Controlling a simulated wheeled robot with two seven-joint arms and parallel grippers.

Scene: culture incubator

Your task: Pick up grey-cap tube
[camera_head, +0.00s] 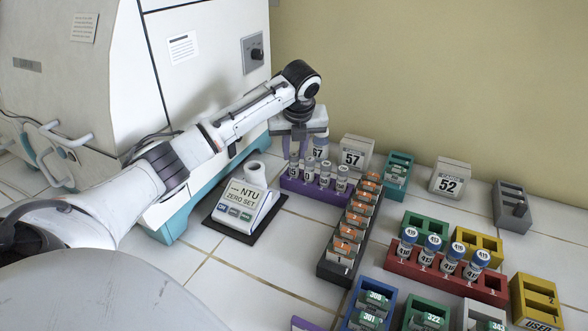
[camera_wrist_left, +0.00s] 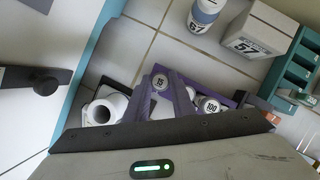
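A purple rack (camera_head: 316,191) holds a row of clear tubes with grey caps, several of which show, such as one grey-cap tube (camera_head: 325,174). My left gripper (camera_head: 298,148) points down over the left end of this rack. In the left wrist view, the gripper's two fingers (camera_wrist_left: 163,98) stand apart, with a grey cap marked 15 (camera_wrist_left: 160,82) seen between them. Whether they touch it cannot be told. A second cap marked 100 (camera_wrist_left: 210,107) is just to the right. My right gripper is not in view.
A turbidity meter (camera_head: 243,207) stands left of the rack. A dark rack with orange-labelled items (camera_head: 340,268) is to the right. Behind are a bottle marked 67 (camera_head: 318,146) and a box marked 57 (camera_head: 356,155). A red rack of blue-cap tubes (camera_head: 401,266) is further right.

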